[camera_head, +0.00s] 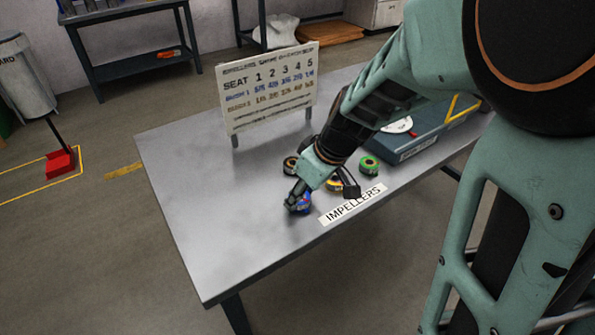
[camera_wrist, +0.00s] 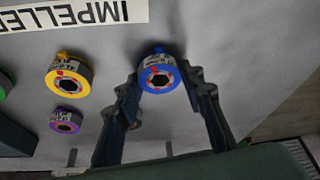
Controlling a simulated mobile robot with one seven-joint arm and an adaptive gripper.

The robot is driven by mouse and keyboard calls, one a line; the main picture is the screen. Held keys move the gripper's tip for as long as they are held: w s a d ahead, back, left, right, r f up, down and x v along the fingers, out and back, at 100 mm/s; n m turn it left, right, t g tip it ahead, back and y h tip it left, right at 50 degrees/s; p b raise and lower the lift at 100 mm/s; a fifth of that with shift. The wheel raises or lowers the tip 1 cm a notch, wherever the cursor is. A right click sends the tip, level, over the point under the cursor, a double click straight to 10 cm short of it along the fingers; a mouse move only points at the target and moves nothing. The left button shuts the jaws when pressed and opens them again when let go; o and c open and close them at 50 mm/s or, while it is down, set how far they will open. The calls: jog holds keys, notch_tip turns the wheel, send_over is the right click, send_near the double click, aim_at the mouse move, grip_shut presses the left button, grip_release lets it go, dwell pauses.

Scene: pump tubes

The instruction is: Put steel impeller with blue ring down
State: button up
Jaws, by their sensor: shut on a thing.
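The steel impeller with the blue ring (camera_wrist: 158,71) is between the fingers of my gripper (camera_wrist: 162,88) in the wrist view, with its dark centre hole and pale tag showing. In the head view, my gripper (camera_head: 296,196) is low over the front part of the grey table (camera_head: 205,215), left of the IMPELLERS label (camera_head: 353,204). A little of the blue impeller (camera_head: 304,203) shows there beside the fingers, which hide the rest. My gripper is shut on it. I cannot tell whether its underside touches the table.
A yellow-ringed impeller (camera_wrist: 70,77) and a purple-ringed one (camera_wrist: 66,121) stand nearby in the wrist view. A green-ringed impeller (camera_head: 369,165) and a dark one (camera_head: 290,165) stand farther back. A seat chart (camera_head: 270,88) stands behind. The table's left part is clear.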

jog(key=shift+f, duration=0.25)
jog(key=o, duration=1.4)
jog(key=shift+r, duration=0.1)
jog(key=shift+o, duration=0.2)
jog(key=shift+r, duration=0.1)
jog(key=shift+r+p, duration=0.35)
jog(key=shift+r, duration=0.05)
jog(key=p+v, duration=0.6)
jog(key=v, duration=0.5)
jog(key=shift+s+d, duration=0.15)
jog(key=shift+s, duration=0.1)
jog(key=shift+r, duration=0.1)
